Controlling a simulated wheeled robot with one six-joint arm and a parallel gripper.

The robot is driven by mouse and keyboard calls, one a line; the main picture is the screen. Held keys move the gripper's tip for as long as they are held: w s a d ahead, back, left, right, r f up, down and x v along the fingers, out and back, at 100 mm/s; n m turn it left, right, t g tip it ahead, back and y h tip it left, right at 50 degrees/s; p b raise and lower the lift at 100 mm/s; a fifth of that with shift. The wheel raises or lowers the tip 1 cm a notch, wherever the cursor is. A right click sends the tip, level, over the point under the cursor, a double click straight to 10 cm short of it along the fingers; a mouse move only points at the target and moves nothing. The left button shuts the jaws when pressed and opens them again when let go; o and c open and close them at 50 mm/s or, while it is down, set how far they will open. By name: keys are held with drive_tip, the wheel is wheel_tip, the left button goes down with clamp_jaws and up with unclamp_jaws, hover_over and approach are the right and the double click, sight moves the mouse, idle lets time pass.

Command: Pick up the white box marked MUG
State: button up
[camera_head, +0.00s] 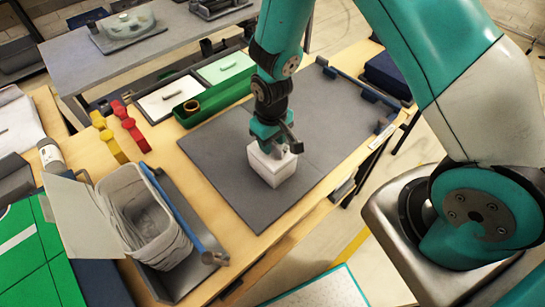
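A white box (271,170) stands on the dark grey mat (225,160) on the wooden table. No marking on it can be read at this size. My gripper (274,142) points down directly at the top of the box, and its lower end overlaps the box's upper edge in the camera view. The fingers are small and partly hidden, so I cannot tell whether they are open or shut, or touching the box.
A green tray (225,98) with a tape roll lies behind the mat. Red (130,126) and yellow (108,137) tools lie to the left. A grey bin (150,225) stands front left. The mat around the box is clear.

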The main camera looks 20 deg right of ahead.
drive_tip(key=shift+c, duration=0.2)
clamp_jaws()
idle(1.1)
